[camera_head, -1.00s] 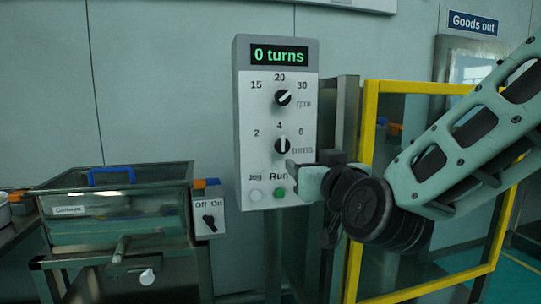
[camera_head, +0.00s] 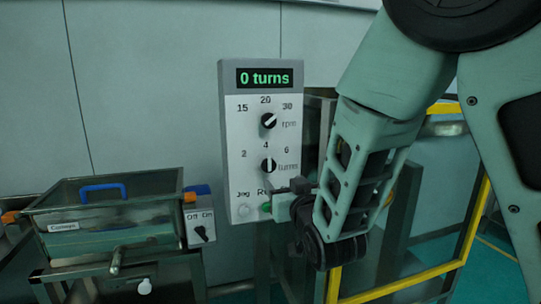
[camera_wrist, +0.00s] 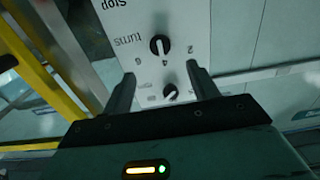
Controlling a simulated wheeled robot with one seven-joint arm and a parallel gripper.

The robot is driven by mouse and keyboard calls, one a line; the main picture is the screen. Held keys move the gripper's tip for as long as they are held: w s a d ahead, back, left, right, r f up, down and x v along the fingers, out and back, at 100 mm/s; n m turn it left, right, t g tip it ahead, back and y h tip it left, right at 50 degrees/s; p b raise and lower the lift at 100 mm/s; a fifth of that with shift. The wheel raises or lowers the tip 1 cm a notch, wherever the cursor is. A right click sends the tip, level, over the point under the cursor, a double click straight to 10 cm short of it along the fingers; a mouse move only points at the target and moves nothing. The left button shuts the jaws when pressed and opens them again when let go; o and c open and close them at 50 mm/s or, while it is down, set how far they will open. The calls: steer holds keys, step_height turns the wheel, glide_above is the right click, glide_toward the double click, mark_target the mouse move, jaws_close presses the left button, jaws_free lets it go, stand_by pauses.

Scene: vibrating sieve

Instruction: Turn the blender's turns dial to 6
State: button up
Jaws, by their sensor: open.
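The grey control box (camera_head: 228,130) has a display (camera_head: 264,78) reading "0 turns". The black turns dial (camera_head: 268,165) sits below the rpm dial, with marks 2, 4 and 6; its pointer looks to be at 4. In the wrist view, rolled around, the turns dial (camera_wrist: 159,44) shows ahead of the fingers, apart from them, with the rpm dial (camera_wrist: 170,92) nearer. My gripper (camera_head: 283,196) is in front of the lower right of the panel, below the turns dial, partly covering the Run label. In the wrist view my gripper (camera_wrist: 162,90) is open and empty.
The rpm dial (camera_head: 268,121) is above the turns dial. A Jog button (camera_head: 244,211) and green Run button (camera_head: 265,207) are at the bottom. A yellow frame (camera_head: 467,237) stands right.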

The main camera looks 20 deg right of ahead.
mark_target(270, 167)
steer(key=w+p, duration=0.1)
steer(key=w, duration=1)
steer(key=shift+w+p, duration=0.2)
steer(key=shift+p, duration=0.2)
steer(key=shift+c, duration=0.3)
steer(key=c, duration=0.9)
